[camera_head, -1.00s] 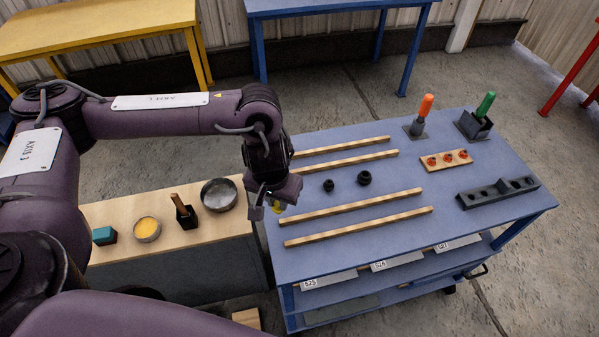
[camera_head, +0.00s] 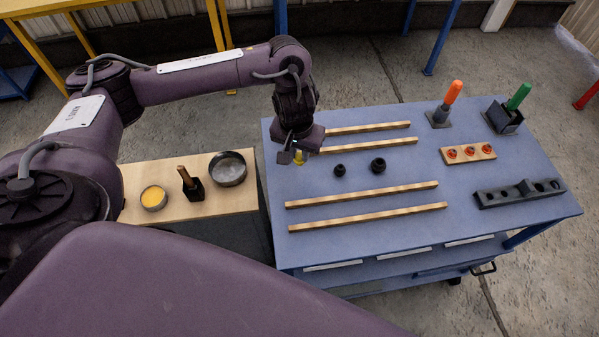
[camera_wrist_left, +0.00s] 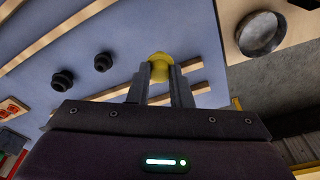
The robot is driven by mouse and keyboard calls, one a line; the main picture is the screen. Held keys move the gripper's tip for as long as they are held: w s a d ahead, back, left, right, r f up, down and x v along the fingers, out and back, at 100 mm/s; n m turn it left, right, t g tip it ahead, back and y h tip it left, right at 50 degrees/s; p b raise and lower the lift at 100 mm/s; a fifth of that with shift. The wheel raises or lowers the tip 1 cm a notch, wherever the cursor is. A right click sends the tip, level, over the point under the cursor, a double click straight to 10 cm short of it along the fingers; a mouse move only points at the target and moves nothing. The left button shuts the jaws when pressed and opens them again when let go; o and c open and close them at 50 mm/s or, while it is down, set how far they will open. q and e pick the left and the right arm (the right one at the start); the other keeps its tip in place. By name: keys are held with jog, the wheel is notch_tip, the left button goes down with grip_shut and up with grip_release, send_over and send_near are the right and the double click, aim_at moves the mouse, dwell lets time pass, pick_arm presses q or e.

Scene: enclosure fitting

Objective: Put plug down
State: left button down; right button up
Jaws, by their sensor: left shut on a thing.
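My left gripper (camera_head: 299,152) is shut on a yellow plug (camera_wrist_left: 159,66) above the left end of the blue table (camera_head: 355,248). In the left wrist view the gripper's two fingers (camera_wrist_left: 160,84) hold the plug between them. In the head view only a small yellow part of the plug (camera_head: 299,158) shows beside the fingers; the rest is hidden. Two black plugs stand apart on the table to the right, one smaller (camera_head: 340,170) and one larger (camera_head: 378,165). My right gripper is not in view.
Wooden strips lie behind (camera_head: 365,128) and in front (camera_head: 365,195) of the black plugs. A wooden block with red rings (camera_head: 468,154), a dark holed block (camera_head: 518,193), and orange (camera_head: 453,92) and green (camera_head: 518,97) handled tools are at right. A bench (camera_head: 160,212) with a metal bowl (camera_head: 228,168) stands left.

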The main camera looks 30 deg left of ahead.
aim_at(299, 157)
pick_arm(q)
notch_tip(299, 157, down, 2)
jog(key=shift+f, duration=2.7)
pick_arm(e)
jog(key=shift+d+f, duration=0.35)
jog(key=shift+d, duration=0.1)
pick_arm(q)
jog(key=c, duration=1.3)
grip_release()
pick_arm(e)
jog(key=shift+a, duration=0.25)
